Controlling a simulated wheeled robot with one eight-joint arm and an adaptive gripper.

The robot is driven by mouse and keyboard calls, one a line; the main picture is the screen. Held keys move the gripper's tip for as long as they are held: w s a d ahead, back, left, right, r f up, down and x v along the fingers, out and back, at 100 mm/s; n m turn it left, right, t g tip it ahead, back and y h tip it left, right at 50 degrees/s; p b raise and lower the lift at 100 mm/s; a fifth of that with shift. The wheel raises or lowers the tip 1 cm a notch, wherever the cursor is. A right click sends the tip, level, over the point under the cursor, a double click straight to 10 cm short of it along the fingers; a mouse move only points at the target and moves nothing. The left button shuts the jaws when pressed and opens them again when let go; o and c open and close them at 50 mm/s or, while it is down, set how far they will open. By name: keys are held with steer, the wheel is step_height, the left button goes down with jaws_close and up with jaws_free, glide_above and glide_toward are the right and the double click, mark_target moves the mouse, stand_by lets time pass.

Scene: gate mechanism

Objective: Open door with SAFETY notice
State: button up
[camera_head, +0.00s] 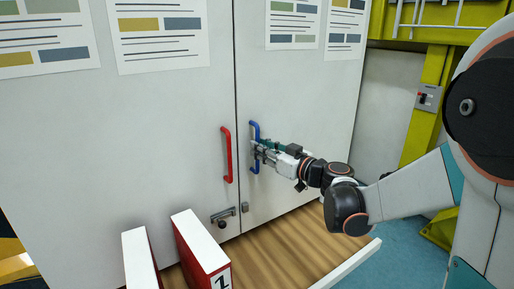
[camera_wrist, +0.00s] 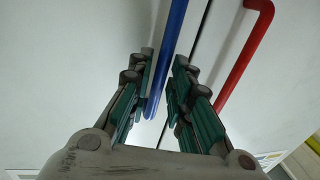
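A cabinet has two pale doors meeting at a vertical seam. The left door (camera_head: 165,120) has a red handle (camera_head: 227,155), and the right door (camera_head: 300,115) has a blue handle (camera_head: 254,130). Notices hang on both doors, but their titles are cut off at the top, so I cannot tell which says SAFETY. My gripper (camera_head: 257,152) is at the blue handle's lower half. In the wrist view my open fingers (camera_wrist: 163,75) stand on either side of the blue handle (camera_wrist: 172,40), which lies closer to the left finger. Contact is unclear. The red handle (camera_wrist: 245,55) is outside the right finger.
A latch (camera_head: 223,215) sits low across the seam. White-topped red blocks (camera_head: 205,245), one marked 1, stand before the left door. A white strip (camera_head: 348,264) edges the wooden floor (camera_head: 285,240). A yellow post (camera_head: 425,125) with a switch box (camera_head: 428,97) stands right.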

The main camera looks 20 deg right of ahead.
steer(key=shift+x, duration=1.05)
jaws_close()
steer(key=shift+s, duration=0.15)
